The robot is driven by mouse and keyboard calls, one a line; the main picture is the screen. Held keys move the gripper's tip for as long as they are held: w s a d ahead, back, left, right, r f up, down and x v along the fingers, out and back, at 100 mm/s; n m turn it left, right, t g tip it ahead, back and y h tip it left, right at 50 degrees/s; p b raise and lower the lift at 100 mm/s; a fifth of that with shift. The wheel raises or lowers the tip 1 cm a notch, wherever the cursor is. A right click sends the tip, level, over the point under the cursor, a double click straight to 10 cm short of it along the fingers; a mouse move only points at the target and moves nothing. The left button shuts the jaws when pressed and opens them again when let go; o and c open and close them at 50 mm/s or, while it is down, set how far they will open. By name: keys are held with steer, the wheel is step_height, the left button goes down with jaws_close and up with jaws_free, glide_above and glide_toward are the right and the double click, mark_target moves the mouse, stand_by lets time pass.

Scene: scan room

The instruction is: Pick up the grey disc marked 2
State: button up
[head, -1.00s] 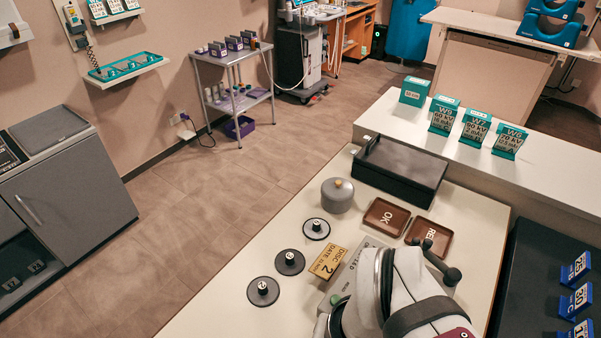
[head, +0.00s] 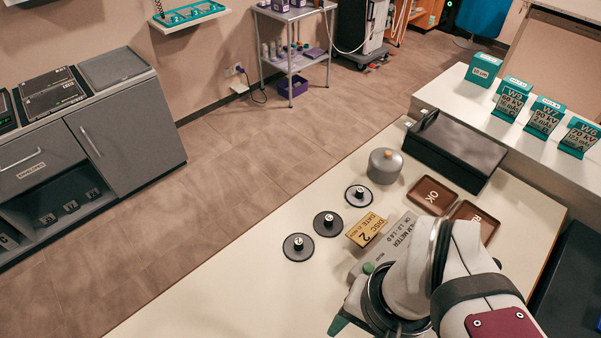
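Three dark grey discs with black knobs lie in a slanting row on the cream bench: a near one (head: 298,246), a middle one (head: 327,223) and a far one (head: 358,195). Each knob has a small pale mark on top, too small to read surely, so I cannot tell which disc is marked 2. My gripper (head: 340,324) shows only in part at the bottom edge, as a dark teal tip beside my arm. It is apart from the discs, nearer the camera. Its fingers are mostly hidden or out of frame.
A yellow card (head: 367,229) reading "DISC 2" and a grey meter (head: 388,244) stand right of the discs, partly behind my arm. The bench left of my gripper is clear.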

steer(key=shift+o, duration=0.9)
